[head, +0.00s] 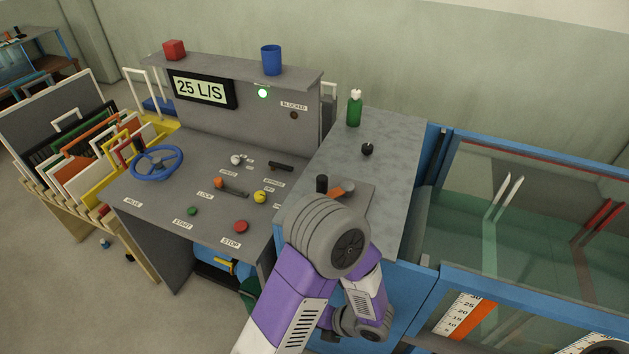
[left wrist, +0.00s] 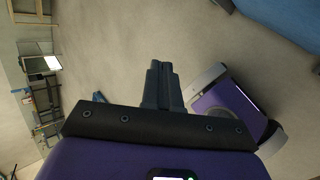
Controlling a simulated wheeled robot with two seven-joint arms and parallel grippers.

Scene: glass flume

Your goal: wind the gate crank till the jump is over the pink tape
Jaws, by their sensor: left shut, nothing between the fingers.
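The flume (head: 540,285) stands at the right, with a blue frame, glass walls and greenish water. No clear jump shows in the water. I cannot make out pink tape; an orange-red strip (head: 474,318) lies beside a scale on the near glass. A black upright handle (head: 322,184) and an orange piece (head: 343,188) stand on the grey cabinet top, partly behind my arm; they may be the crank. My left gripper (left wrist: 161,75) is shut and empty over bare floor in the left wrist view. My right gripper is in neither view.
The grey console (head: 150,204) carries a blue wheel (head: 157,163), buttons and a "25 L/S" display (head: 201,89). A green bottle (head: 354,109) and a black knob (head: 367,149) are on the cabinet top. A rack of colored boards (head: 70,165) stands at left.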

